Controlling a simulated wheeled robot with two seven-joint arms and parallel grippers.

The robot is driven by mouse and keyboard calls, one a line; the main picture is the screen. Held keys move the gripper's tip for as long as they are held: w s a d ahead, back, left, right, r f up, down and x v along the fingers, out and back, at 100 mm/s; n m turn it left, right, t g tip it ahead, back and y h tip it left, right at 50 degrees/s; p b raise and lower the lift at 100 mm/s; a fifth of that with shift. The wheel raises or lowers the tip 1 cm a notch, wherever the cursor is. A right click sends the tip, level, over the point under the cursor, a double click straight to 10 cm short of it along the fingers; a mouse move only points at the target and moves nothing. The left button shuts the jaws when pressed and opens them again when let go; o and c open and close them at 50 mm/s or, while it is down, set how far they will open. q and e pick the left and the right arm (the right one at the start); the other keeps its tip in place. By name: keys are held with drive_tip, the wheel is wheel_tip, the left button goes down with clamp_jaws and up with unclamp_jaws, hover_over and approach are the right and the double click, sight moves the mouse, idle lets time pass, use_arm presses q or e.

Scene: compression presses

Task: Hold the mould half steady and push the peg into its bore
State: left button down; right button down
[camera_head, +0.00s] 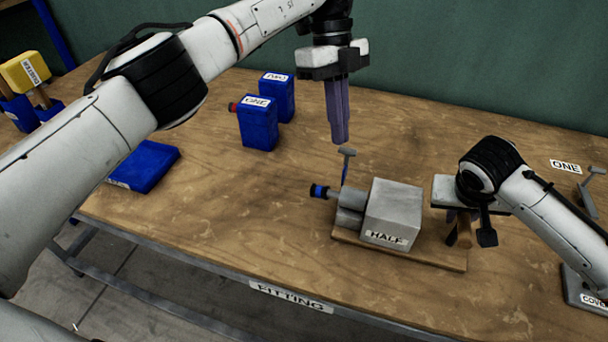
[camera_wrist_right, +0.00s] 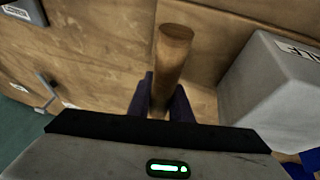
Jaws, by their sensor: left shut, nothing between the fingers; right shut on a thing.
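The mould half (camera_head: 392,210) is a grey block labelled HALF, fixed on a wooden board (camera_head: 440,256) near the table's front edge. My left gripper (camera_head: 341,138) is shut and empty, pointing down above and behind the peg. My right gripper (camera_head: 455,230) is shut on a wooden handle at the board's right end. The right wrist view shows the handle (camera_wrist_right: 172,60) between the fingers, with the block (camera_wrist_right: 275,85) beside it.
A grey stand (camera_head: 588,190) is at far right. The front-left table is clear.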

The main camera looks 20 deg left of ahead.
use_arm(q)
drive_tip(key=s+a+f+n+t+h, duration=0.2)
drive_tip(key=a+f+n+h, duration=0.1)
drive_tip(key=n, duration=0.8)
drive_tip(key=s+a+f+n+t+h, duration=0.2)
drive_tip(key=a+f+n+h, duration=0.2)
drive_tip(key=n, duration=0.8)
drive_tip(key=s+a+f+n+t+h, duration=0.2)
drive_tip(key=a+f+n+h, duration=0.2)
drive_tip(key=n, duration=0.7)
drive_tip(key=shift+s+a+f+n+h, duration=0.15)
drive_tip(key=shift+a+h, duration=0.15)
drive_tip(key=shift+h, duration=0.2)
drive_tip(key=shift+s+a+f+n+h, duration=0.15)
drive_tip(key=shift+a+h, duration=0.15)
drive_tip(key=shift+h, duration=0.2)
drive_tip(key=shift+s+a+f+m+t, duration=0.2)
drive_tip(key=shift+a+m+t, duration=0.1)
drive_tip(key=shift+m, duration=0.1)
approach(330, 194)
drive_tip(key=shift+w+d+f, duration=0.95)
drive_tip(key=shift+w+f, duration=0.2)
drive_tip(key=shift+f, duration=0.05)
